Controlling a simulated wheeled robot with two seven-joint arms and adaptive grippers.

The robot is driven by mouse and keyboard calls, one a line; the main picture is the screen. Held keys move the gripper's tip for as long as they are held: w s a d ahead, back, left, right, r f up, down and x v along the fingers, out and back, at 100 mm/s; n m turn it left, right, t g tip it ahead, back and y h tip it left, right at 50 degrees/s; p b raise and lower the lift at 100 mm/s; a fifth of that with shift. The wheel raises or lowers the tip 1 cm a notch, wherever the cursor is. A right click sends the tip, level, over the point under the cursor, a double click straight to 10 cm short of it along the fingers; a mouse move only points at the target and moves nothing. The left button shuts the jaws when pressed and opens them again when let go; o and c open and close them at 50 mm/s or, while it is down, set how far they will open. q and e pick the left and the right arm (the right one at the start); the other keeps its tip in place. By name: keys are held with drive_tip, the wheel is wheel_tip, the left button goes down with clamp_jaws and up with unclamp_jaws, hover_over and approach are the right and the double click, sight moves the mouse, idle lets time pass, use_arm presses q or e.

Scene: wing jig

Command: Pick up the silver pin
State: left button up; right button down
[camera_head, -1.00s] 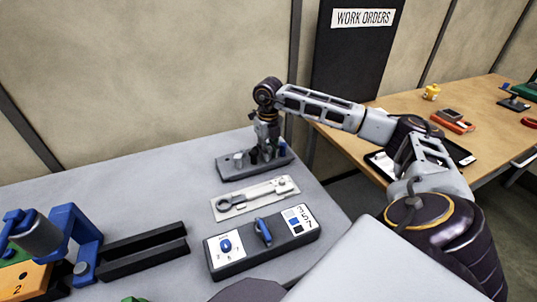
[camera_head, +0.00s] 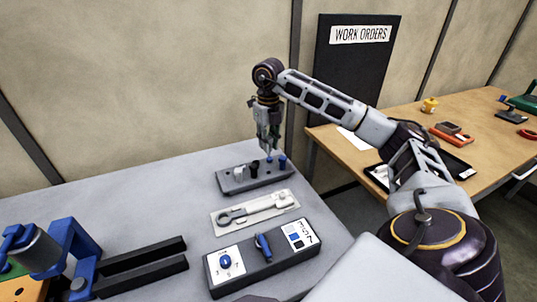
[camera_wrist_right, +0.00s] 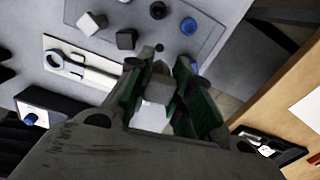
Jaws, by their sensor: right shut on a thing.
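My right gripper (camera_head: 268,148) is above the dark pin rack (camera_head: 235,187) at the back of the grey table, pointing down. In the right wrist view a silver-grey piece, the silver pin (camera_wrist_right: 158,90), sits between the green-and-black fingers, which are shut on it. Its lower end is hard to make out. On the rack, another silver piece (camera_head: 239,172), a black piece (camera_head: 254,169) and a blue piece (camera_head: 282,163) stand in a row. Another bit of blue shows just under the gripper. My left gripper is not in view.
A pale tray with a wrench-like tool (camera_head: 240,214) lies in front of the rack. A grey box with a blue switch (camera_head: 263,246) is nearer. Black rails (camera_head: 140,265) and a blue bracket (camera_head: 75,240) are at left. A wooden table (camera_head: 400,118) stands at right.

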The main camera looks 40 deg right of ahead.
wheel_tip(320, 180, up, 6)
drive_tip(key=shift+f, duration=0.25)
wheel_tip(320, 180, up, 2)
drive_tip(key=shift+r+p, duration=0.1)
drive_tip(key=shift+p, duration=0.6)
drive_tip(key=shift+r, duration=0.25)
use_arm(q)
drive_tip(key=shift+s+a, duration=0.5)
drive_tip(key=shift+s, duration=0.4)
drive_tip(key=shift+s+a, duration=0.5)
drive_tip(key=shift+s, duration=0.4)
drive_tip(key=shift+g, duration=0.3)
